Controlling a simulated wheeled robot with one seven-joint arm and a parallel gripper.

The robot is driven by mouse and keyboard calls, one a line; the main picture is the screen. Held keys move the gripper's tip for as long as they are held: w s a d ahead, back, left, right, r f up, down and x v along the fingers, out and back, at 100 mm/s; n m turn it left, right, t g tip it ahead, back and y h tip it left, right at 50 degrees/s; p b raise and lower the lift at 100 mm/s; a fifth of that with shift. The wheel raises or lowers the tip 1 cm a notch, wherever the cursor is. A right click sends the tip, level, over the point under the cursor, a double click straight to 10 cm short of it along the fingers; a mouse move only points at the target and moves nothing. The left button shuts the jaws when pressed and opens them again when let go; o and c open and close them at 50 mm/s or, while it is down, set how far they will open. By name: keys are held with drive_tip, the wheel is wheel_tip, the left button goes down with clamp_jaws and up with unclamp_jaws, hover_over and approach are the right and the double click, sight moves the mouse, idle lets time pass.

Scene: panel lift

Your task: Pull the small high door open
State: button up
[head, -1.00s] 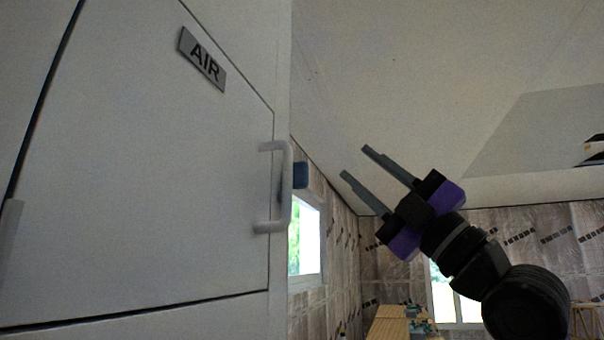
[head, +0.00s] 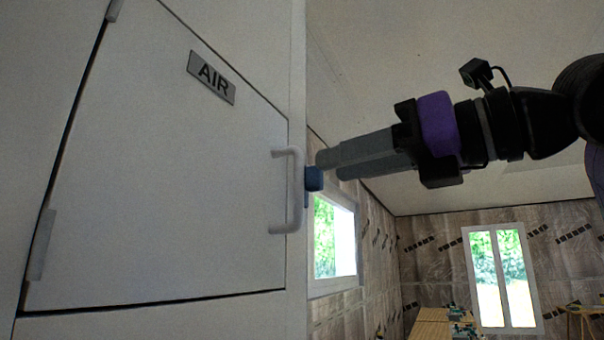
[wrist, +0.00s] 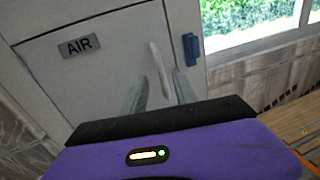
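The small high door (head: 170,190) is a pale panel with an "AIR" label (head: 212,77); it looks closed, with a dark gap line around it. Its white bar handle (head: 296,190) stands upright at the door's right edge. My gripper (head: 328,165) is to the right of the handle in the head view, fingers pointing left at it. In the wrist view the handle (wrist: 160,70) shows ahead, between the two spread fingers (wrist: 158,95). The gripper is open; I see no contact with the handle.
A blue block (head: 314,179) is fixed just right of the door's edge. A window (head: 334,238) is beyond it, and another window (head: 501,278) is in the far wall. Wooden tables (head: 445,325) stand low in the background.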

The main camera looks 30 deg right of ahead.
sight(302, 174)
drive_tip(key=shift+p+x, duration=0.9)
drive_tip(key=shift+x, duration=3)
clamp_jaws()
